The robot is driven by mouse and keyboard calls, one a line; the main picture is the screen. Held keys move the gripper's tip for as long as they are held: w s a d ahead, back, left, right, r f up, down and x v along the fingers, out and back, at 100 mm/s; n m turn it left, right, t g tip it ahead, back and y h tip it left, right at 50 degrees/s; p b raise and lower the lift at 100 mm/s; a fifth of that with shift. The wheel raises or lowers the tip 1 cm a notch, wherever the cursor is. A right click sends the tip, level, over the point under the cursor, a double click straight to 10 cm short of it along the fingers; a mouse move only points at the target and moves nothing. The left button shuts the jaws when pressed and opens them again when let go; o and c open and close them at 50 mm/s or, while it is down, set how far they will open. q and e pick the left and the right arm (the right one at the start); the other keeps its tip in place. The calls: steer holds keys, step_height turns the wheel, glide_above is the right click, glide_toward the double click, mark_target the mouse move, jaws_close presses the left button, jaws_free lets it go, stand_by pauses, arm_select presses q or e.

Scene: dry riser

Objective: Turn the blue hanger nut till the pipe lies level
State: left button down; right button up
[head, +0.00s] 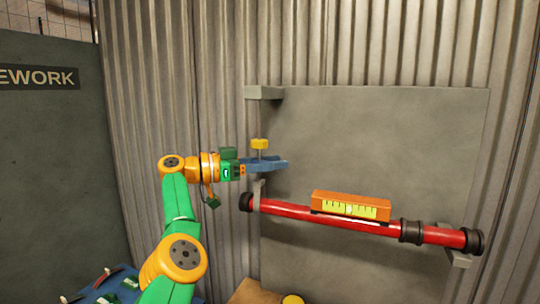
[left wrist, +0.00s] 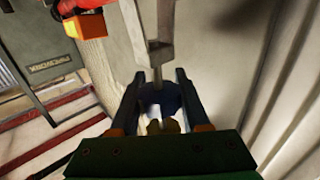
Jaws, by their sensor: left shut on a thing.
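The red pipe (head: 283,209) runs across the grey panel and slopes down to the right in the head view. An orange level (head: 350,203) with a yellow scale sits on it; I cannot read its bubble surely. My left gripper (head: 278,164) is at the hanger above the pipe's left end, its fingers pointing right. In the left wrist view, its fingers (left wrist: 160,98) are shut on the dark blue hanger nut (left wrist: 158,94), one on each side. The fingers hide the nut in the head view. My right gripper is not in view.
A yellow knob (head: 259,144) stands just above the left fingers. A grey bracket (head: 264,92) juts out higher up. Another bracket (head: 459,258) is under the pipe's right end. Corrugated wall (head: 220,50) lies behind. A blue tray (head: 100,290) is at lower left.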

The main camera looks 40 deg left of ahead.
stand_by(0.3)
arm_select(q)
steer(key=shift+c, duration=1.9)
jaws_free()
steer(key=shift+w, duration=0.1)
steer(key=shift+w+d, duration=0.1)
steer(key=b+v, duration=0.2)
steer(key=v, duration=0.5)
steer(key=shift+f, duration=0.1)
